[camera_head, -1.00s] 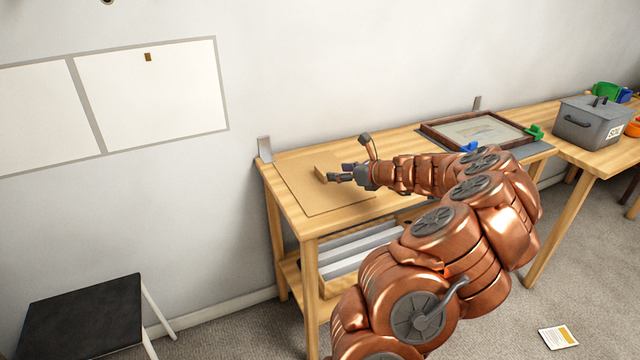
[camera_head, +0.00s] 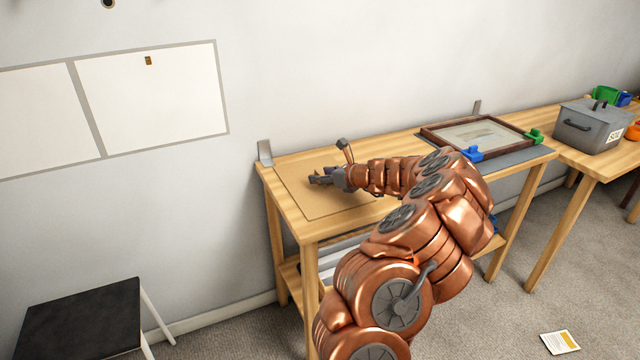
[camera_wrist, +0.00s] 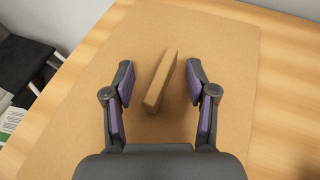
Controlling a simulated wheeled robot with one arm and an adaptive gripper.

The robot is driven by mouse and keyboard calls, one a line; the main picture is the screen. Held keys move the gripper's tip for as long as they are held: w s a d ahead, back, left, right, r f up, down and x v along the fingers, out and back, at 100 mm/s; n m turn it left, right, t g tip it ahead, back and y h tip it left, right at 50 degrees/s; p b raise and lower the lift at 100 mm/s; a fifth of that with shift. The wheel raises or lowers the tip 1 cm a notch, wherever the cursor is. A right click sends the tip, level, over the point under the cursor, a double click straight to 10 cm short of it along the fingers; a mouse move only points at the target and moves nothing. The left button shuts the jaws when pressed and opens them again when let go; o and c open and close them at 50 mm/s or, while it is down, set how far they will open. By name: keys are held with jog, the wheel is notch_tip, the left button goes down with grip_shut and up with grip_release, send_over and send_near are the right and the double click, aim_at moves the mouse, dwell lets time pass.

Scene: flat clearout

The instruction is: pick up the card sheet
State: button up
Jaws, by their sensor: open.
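A flat tan sheet, like card or board, lies on the left end of the wooden table; the sheet shows in the head view (camera_head: 300,193) and the wrist view (camera_wrist: 225,60). A tan bar-shaped block (camera_wrist: 162,82) lies on it. My gripper (camera_wrist: 160,80) is open above the sheet, its two purple-padded fingers either side of the block with gaps on both sides. In the head view my gripper (camera_head: 318,180) hides most of the block. A white and yellow printed sheet (camera_head: 560,342) lies on the floor. I cannot tell which sheet is the card sheet.
A framed screen (camera_head: 430,130) with blue and green clamps lies on the table's right part. A grey lidded box (camera_head: 590,125) stands farther right. A black stool (camera_head: 80,320) is at lower left. A metal bracket (camera_head: 265,152) stands at the table's left back corner.

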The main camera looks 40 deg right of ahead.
grip_shut()
dwell(0.5)
